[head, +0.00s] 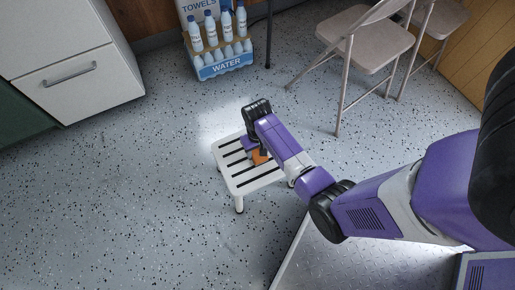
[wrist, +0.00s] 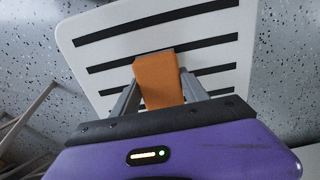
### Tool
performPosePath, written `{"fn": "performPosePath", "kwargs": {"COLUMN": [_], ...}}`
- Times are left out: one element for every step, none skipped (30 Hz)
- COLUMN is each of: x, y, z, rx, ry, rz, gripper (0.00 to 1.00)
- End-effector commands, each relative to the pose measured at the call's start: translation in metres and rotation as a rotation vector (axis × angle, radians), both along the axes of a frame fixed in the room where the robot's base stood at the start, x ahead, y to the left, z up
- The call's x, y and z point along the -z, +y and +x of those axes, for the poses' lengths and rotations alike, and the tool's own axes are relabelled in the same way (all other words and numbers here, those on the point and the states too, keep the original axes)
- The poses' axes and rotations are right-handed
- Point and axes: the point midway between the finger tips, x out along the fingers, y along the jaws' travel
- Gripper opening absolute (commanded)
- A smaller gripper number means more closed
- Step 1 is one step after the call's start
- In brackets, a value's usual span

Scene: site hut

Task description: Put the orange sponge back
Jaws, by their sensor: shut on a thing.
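The orange sponge (wrist: 158,80) is a small block between the two fingers of my gripper (wrist: 160,98) in the wrist view. My gripper is shut on it. Behind it in that view is a white slatted stool (wrist: 85,30) with dark slots. In the head view, my gripper (head: 257,150) is over the stool (head: 238,180), and part of the sponge (head: 260,158) shows beside it. I cannot tell whether the sponge touches the stool top. The lower fingers are mostly hidden by the arm in the head view.
A blue tray of water bottles (head: 222,65) stands at the back. Folding chairs (head: 368,50) are at the upper right. A white drawer cabinet (head: 75,75) is at the upper left. The speckled floor (head: 110,190) left of the stool is clear.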

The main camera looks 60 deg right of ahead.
Motion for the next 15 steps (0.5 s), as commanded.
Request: {"fn": "performPosePath", "kwargs": {"x": [0.0029, 0.0024, 0.0017, 0.0014, 0.0013, 0.0013, 0.0013, 0.0016, 0.0026, 0.0035, 0.0045, 0.0048, 0.0043, 0.0042, 0.0043], "y": [0.0001, 0.0000, 0.0000, 0.0000, -0.0001, 0.0000, -0.0001, -0.0001, -0.0001, -0.0001, -0.0001, -0.0001, -0.0002, -0.0002, -0.0001], "z": [0.0004, 0.0005, 0.0006, 0.0006, 0.0005, 0.0006, 0.0005, 0.0005, 0.0004, 0.0004, 0.0004, 0.0005, 0.0006, 0.0006, 0.0005], "rx": [0.000, 0.000, 0.000, -0.001, -0.001, -0.001, -0.001, 0.000, 0.000, 0.000, 0.000, 0.000, 0.000, 0.000, 0.000], "ry": [0.000, -0.001, -0.001, -0.001, -0.001, -0.001, -0.001, -0.001, -0.001, -0.001, -0.001, -0.001, -0.001, -0.001, -0.001], "rz": [0.000, -0.001, -0.001, -0.001, -0.001, -0.001, -0.001, -0.001, -0.001, -0.001, -0.001, -0.001, -0.001, -0.001, -0.001], "gripper": [0.14, 0.14, 0.14, 0.14, 0.14, 0.14, 0.14, 0.14, 0.14, 0.14, 0.14, 0.54, 0.60, 0.65, 0.73]}}
